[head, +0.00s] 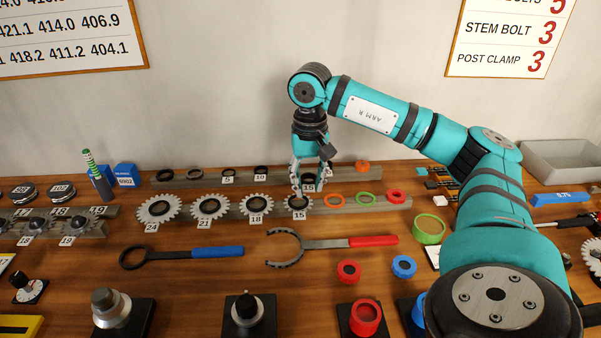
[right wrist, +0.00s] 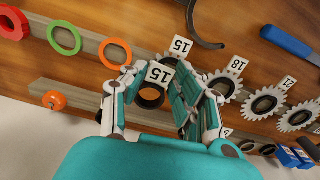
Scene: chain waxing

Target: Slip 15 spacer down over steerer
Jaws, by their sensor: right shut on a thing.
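The 15 spacer, a black ring, shows in the right wrist view (right wrist: 150,98) beside a "15" tag (right wrist: 160,73). In the head view it is mostly hidden by my right gripper (head: 308,176) at the back rail. My right gripper (right wrist: 153,90) points down and is shut on the spacer, one finger on each side. Whether the ring is clear of the rail cannot be told. A dark post (head: 246,307) on a black base stands at the front, and a silver-topped one (head: 105,306) stands left of it; I cannot tell which is the steerer. My left gripper is not in view.
The back rail (head: 205,180) also holds 5 and 10 rings; the front rail (head: 375,205) holds toothed cogs and coloured rings. A blue-handled tool (head: 190,253) and a red-handled tool (head: 340,243) lie in front. Red cups and rings stand right of the dark post.

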